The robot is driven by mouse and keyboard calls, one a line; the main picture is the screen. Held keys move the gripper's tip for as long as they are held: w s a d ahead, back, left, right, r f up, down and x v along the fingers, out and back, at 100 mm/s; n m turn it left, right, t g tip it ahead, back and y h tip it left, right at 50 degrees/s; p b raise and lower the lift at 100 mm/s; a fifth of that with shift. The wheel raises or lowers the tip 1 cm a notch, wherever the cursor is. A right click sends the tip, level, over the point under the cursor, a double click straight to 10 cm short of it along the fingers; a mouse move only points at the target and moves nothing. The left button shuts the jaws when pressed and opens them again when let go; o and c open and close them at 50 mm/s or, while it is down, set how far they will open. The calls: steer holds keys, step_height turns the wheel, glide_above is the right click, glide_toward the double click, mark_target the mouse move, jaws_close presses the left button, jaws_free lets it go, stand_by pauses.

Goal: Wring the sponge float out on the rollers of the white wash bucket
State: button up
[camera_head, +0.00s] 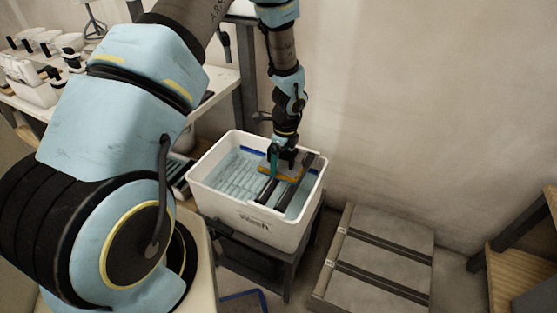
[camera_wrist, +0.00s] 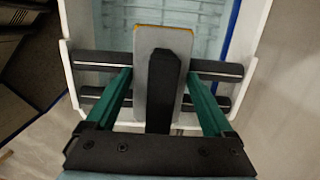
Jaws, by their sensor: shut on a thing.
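The white wash bucket (camera_head: 272,233), marked "Wash", stands on a dark stand with bluish water in it. Two dark rollers (camera_head: 291,190) cross its right part; they also show in the wrist view (camera_wrist: 219,69). The sponge float, with a grey plate (camera_head: 269,169) and an orange sponge edge (camera_head: 288,179), is over the rollers inside the rim. In the wrist view the float (camera_wrist: 182,58) lies across both rollers; whether it presses on them is unclear. My gripper (camera_head: 284,159) points down, shut on the float's dark handle (camera_wrist: 162,85). The sponge's underside is hidden.
A stack of grey boards with dark straps (camera_head: 380,252) lies on the floor to the right. A wooden shelf (camera_head: 513,262) stands at the far right. A bench with white containers (camera_head: 38,92) is at the left. A wall is close behind the bucket.

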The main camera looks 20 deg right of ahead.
mark_target(295, 169)
steer(key=shift+s+d+f, duration=0.1)
steer(key=shift+s+d, duration=0.6)
steer(key=shift+s+d+r, duration=0.2)
steer(key=shift+s+d, duration=0.9)
steer(key=shift+d, duration=0.15)
steer(key=shift+r, duration=0.1)
step_height(295, 169, up, 7)
steer(key=p, duration=0.5)
steer(key=shift+a, duration=0.1)
